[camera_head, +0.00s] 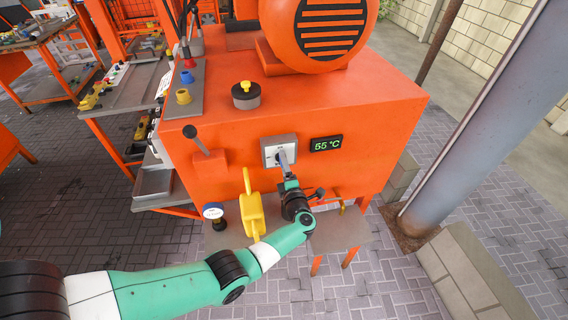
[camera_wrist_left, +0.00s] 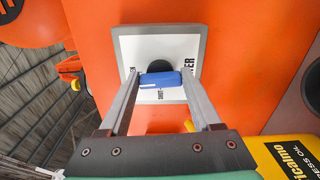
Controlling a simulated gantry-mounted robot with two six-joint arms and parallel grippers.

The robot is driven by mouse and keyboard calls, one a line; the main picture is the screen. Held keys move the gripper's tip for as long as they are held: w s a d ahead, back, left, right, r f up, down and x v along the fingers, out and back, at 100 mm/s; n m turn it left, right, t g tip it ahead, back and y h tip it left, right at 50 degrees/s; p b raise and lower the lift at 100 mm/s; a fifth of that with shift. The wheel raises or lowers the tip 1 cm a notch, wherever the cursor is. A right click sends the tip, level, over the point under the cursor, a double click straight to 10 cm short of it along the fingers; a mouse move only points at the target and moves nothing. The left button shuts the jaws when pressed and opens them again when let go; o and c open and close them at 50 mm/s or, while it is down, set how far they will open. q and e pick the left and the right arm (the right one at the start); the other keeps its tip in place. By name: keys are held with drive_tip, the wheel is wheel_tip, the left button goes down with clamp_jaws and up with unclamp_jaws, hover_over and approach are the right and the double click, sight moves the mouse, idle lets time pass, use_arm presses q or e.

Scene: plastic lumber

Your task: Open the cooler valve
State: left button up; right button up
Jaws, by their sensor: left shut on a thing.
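The cooler valve is a square grey-framed white plate (camera_head: 279,148) on the front of the orange machine. The handle lies crosswise between the two fingers. My left gripper (camera_head: 284,160) reaches the plate from below and is shut on the blue handle; it also shows in the left wrist view (camera_wrist_left: 160,88). Part of the plate's lettering is hidden by the fingers. My right gripper is not in view.
A display (camera_head: 326,143) right of the valve reads 55 °C. A yellow oil container (camera_head: 252,212) stands left of my wrist, close to my arm. A black-knobbed lever (camera_head: 203,145) is farther left. A grey steel column (camera_head: 470,130) stands at the right.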

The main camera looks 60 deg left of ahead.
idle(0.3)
use_arm(q)
drive_tip(key=o, duration=1.4)
drive_tip(key=p+v, duration=0.2)
drive_tip(key=v, duration=0.9)
drive_tip(key=shift+d, duration=0.3)
